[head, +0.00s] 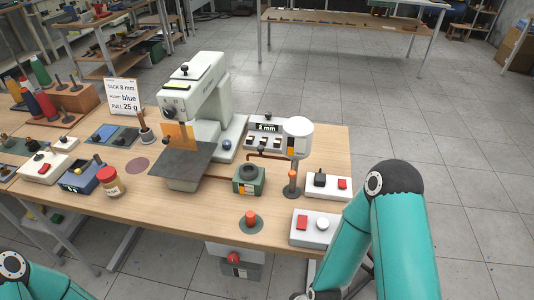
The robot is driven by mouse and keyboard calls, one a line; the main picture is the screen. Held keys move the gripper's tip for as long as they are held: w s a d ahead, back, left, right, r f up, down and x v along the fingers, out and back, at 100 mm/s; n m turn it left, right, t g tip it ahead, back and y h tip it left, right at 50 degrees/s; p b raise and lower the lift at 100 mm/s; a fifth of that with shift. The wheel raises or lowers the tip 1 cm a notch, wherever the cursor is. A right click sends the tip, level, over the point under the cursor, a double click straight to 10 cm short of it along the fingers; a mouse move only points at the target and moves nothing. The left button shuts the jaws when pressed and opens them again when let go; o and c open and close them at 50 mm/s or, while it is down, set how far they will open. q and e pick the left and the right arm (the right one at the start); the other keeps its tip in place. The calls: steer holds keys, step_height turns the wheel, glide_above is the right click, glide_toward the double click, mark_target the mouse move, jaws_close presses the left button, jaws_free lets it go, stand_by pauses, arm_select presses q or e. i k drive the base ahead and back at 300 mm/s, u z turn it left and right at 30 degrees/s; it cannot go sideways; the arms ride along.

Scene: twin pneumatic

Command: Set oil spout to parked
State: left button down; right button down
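I cannot tell for certain which part is the oil spout. A white cup-shaped vessel (298,128) with an orange-marked window stands upright at the right of the bench. Below it is a post with an orange top (292,176) on a dark round base. A white machine (196,85) with a dark plate (172,165) stands left of these. A green block with a round black top (249,178) sits between machine and post. My teal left arm shows at the lower left and my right arm at the lower right; neither gripper is in view.
White boxes with red buttons (302,222) and a black switch (320,180) line the bench's right end. An orange-red knob (250,218) stands near the front edge. A jar (110,181), a sign (123,96) and thread cones (40,70) are at left.

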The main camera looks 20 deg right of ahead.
mark_target(260, 149)
steer(key=z, duration=0.85)
steer(key=k, duration=1.3)
steer(key=u, duration=1.05)
steer(key=i, duration=1)
steer(key=z, duration=0.05)
